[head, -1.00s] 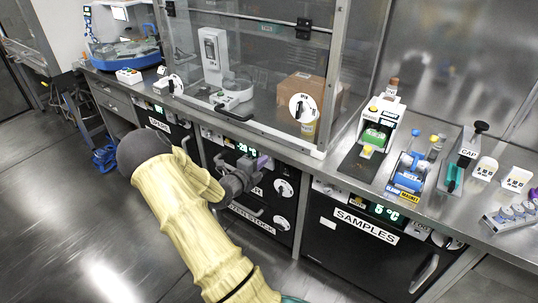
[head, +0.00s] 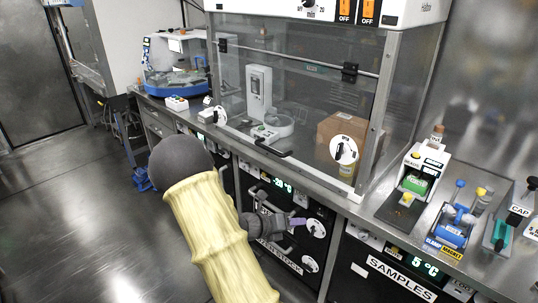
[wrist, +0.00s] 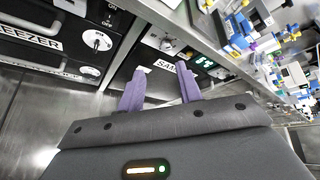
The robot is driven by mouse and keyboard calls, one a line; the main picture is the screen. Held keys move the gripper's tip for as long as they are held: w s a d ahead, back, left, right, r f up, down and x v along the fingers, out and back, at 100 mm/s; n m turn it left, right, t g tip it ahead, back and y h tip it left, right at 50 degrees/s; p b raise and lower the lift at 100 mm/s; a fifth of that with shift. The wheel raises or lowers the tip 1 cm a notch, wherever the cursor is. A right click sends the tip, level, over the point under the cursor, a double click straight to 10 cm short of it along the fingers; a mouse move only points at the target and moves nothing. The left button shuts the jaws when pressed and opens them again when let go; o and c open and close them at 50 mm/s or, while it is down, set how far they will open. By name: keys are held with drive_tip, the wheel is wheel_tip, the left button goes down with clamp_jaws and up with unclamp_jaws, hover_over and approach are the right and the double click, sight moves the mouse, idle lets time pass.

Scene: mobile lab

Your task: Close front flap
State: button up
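The clear front flap (head: 300,108) belongs to the glass hood on the bench. It hangs below a metal bar with black hinges (head: 350,72). A dark handle (head: 270,147) sits near its lower edge, close to the bench's front. The flap looks lowered, but I cannot tell if it is fully shut. My gripper (head: 296,222) is below and in front of the bench edge, beside the dark cabinet fronts, apart from the flap and handle. In the wrist view my gripper's purple fingers (wrist: 160,88) are spread with nothing between them.
Inside the hood are a white dispenser (head: 259,90) and a cardboard box (head: 332,128). A blue round machine (head: 175,82) stands left. Small lab devices (head: 452,228) crowd the bench at right. A samples cabinet (head: 380,268) is below. Open floor (head: 80,220) lies at left.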

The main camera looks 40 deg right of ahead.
drive_tip(key=s+a+r+m+t+y, duration=0.1)
drive_tip(key=a+m+y, duration=0.3)
drive_tip(key=a+m, duration=0.4)
drive_tip(key=s+a+r+m+t+y, duration=0.2)
drive_tip(key=a+r+m+y, duration=0.1)
drive_tip(key=a+m, duration=0.6)
drive_tip(key=s+a+r+m+t+y, duration=0.1)
drive_tip(key=s+a+r+m+y, duration=0.1)
drive_tip(key=a+m+y, duration=0.4)
drive_tip(key=a+m, duration=0.3)
drive_tip(key=a, duration=0.3)
drive_tip(key=shift+a+r+t, duration=0.2)
drive_tip(key=shift+a+t, duration=0.1)
drive_tip(key=shift+a, duration=0.1)
drive_tip(key=shift+s, duration=0.1)
